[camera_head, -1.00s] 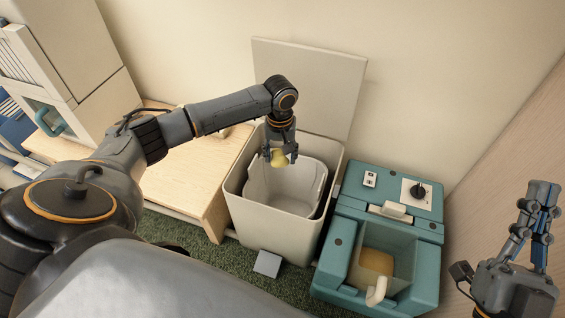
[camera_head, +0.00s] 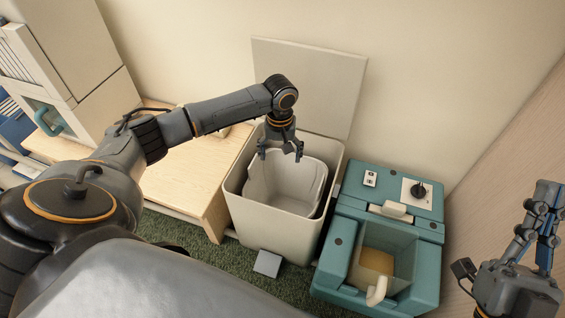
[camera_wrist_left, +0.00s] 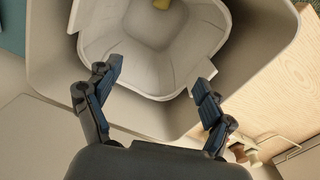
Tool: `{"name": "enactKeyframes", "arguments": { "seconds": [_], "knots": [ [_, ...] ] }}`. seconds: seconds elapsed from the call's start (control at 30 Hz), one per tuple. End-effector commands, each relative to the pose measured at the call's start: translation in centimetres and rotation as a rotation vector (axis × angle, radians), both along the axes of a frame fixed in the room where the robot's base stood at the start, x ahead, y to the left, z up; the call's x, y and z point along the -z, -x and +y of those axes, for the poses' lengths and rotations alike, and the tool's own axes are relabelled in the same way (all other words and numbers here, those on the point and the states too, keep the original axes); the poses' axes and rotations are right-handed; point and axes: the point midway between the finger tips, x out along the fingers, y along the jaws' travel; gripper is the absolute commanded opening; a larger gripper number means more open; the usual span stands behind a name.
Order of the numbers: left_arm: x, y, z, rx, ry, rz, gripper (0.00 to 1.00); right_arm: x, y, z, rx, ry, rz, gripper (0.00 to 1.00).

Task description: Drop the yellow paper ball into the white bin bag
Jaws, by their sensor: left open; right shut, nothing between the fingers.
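The white bin bag (camera_head: 262,188) lines the open bin (camera_head: 270,228), whose lid (camera_head: 315,85) stands up behind it. My left gripper (camera_head: 280,156) is open and empty above the bag's mouth. In the left wrist view, the left gripper (camera_wrist_left: 155,85) has its fingers spread over the bag (camera_wrist_left: 120,45). The ball is hidden in the head view. My right gripper (camera_head: 545,205) is shut and empty at the far right.
A teal box-like unit (camera_head: 345,205) with an open well and a handle stands right of the bin. A wooden table (camera_head: 180,185) stands to the left. A pedal (camera_head: 267,263) juts out at the bin's front over green carpet (camera_head: 205,255).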

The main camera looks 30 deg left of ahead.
Motion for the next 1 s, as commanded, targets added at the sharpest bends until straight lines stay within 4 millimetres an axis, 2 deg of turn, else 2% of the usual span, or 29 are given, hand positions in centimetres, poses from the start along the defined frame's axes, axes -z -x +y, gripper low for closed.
{"name": "enactKeyframes", "arguments": {
  "seconds": [0.17,0.4,0.6,0.77,1.0],
  "knots": [
    [-2.3,-0.1,0.0,-0.001,0.001,-0.004,0.82,0.0,0.0,0.0,0.0,0.0,0.0,0.0],
    [-7.5,-0.2,0.0,0.0,0.002,-0.005,0.82,0.0,0.0,0.0,0.0,0.0,0.0,0.0],
    [-10.7,-0.1,0.0,0.0,0.001,-0.004,0.82,0.0,0.0,0.0,0.0,0.0,0.0,0.0],
    [-11.7,-0.1,0.0,0.0,0.0,-0.001,0.82,0.0,0.0,0.0,0.0,0.0,0.0,0.0],
    [-11.9,0.0,0.0,0.0,0.0,-0.001,0.82,0.0,0.0,0.0,0.001,0.001,0.0,0.0]
  ]
}}
